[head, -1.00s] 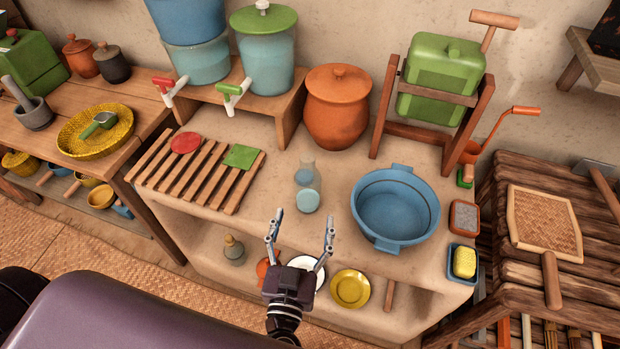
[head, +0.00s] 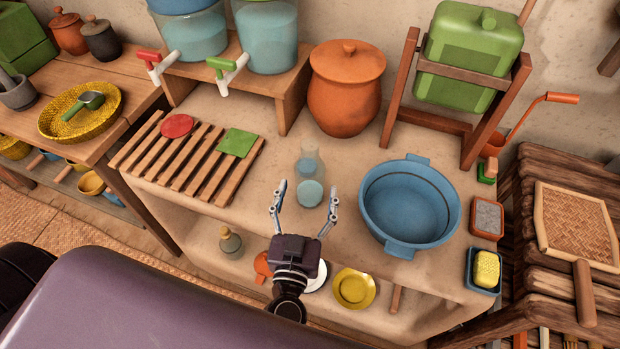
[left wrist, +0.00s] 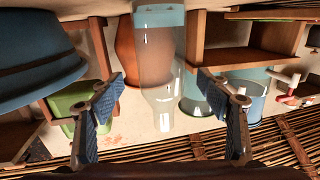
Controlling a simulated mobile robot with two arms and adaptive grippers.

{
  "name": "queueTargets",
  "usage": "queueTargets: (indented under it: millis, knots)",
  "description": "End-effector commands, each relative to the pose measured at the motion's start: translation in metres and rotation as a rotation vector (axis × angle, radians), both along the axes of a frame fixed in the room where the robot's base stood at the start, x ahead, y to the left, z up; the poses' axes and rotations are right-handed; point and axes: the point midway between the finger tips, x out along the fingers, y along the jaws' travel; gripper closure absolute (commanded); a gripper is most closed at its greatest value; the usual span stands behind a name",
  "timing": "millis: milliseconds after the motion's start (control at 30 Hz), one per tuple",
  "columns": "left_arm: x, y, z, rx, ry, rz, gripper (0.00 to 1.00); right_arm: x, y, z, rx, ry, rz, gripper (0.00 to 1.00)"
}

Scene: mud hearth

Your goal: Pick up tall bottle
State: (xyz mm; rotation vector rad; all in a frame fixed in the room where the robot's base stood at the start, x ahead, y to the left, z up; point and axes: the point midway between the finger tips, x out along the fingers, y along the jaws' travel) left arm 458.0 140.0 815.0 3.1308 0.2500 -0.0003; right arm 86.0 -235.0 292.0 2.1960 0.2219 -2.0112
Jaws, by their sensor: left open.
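The tall bottle (head: 310,188) is clear glass with pale blue liquid at its base. It stands upright on the clay counter, left of the blue basin. My left gripper (head: 307,189) is open and empty, with its fingertips appearing on either side of the bottle's lower part in the head view. In the left wrist view, which is upside down, the bottle (left wrist: 158,60) shows in the gap between the open fingers, apart from both. I cannot tell how far between the fingers it stands. My right gripper is not in view.
The blue basin (head: 408,205) stands close on the right. A slatted wooden rack (head: 190,160) lies to the left. An orange lidded pot (head: 345,95) stands behind. A yellow plate (head: 354,289) and a small bottle (head: 230,241) are on the lower shelf.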

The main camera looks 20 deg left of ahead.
Motion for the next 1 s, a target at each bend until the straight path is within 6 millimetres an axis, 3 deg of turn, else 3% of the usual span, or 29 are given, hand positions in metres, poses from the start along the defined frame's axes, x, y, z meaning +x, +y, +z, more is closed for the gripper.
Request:
queueTargets:
  millis: [300,600,1000]
  knots:
    - [0.043,0.009,-0.001,0.000,-0.003,0.000,0.30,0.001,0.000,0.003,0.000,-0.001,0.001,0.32]
    - [0.048,0.010,-0.002,0.001,-0.001,0.000,0.30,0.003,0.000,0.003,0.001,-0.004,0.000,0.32]
    - [0.048,0.010,-0.002,0.001,-0.001,0.000,0.73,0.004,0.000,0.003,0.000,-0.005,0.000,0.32]
